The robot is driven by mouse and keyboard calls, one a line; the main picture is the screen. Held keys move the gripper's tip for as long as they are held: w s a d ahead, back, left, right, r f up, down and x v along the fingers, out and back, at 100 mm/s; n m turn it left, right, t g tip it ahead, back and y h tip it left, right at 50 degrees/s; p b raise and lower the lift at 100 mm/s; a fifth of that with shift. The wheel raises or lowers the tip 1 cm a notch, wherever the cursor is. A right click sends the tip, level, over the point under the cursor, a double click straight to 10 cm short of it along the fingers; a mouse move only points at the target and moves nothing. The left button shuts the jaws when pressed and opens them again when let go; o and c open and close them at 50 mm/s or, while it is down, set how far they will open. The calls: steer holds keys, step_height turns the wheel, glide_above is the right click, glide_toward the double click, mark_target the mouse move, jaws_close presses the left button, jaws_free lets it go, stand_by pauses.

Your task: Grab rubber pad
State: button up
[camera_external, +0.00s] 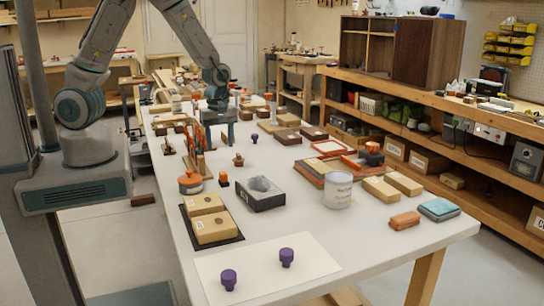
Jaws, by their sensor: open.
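I cannot tell for certain which thing is the rubber pad. A flat block with a blue top (438,209) lies at the table's right front corner, with a rounded orange-red block (404,221) just left of it. A thin black mat (228,240) lies under two tan blocks at the left front. My gripper (219,112) points down over the far half of the table, well away from these things. It is open. Its fingertips are small and partly lost against the objects behind them.
A white can (338,190) and two tan blocks (392,187) stand left of the blue-topped block. Purple knobs (286,257) stand on a white sheet (255,280) at the front. Red trays and dark blocks crowd further back.

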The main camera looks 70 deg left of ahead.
mark_target(223, 172)
step_height(223, 172, down, 7)
steer(key=shift+f, duration=0.15)
steer(key=shift+w+d+f, duration=0.1)
steer(key=shift+f, duration=1.2)
steer(key=shift+w+d+f, duration=0.1)
steer(key=shift+f, duration=1.15)
steer(key=c, duration=1.1)
